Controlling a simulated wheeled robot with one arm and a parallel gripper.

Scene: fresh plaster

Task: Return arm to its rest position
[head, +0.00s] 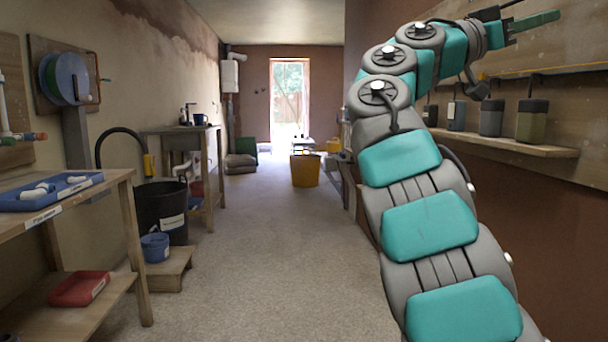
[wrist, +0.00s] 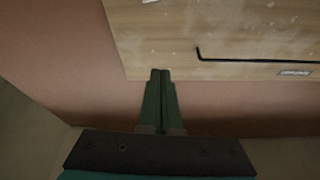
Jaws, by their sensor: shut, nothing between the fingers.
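My arm rises on the right side of the head view, its teal and grey links bending up and then reaching right. My gripper (head: 535,21) is at the top right of that view, in front of the right wall and above the wooden shelf there. In the wrist view my gripper (wrist: 161,74) is shut and its two green fingers meet with nothing between them. The fingertips appear over the lower edge of a pale wooden board (wrist: 230,30) on a reddish-brown wall; I cannot tell whether they touch it.
A shelf (head: 545,150) with several dark jars runs along the right wall, close to my arm. A workbench (head: 120,178) with a blue tray (head: 20,200) stands at the left. A black bucket (head: 150,205) is beside it. An orange bucket (head: 305,170) stands farther back. The middle floor (head: 260,260) is clear.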

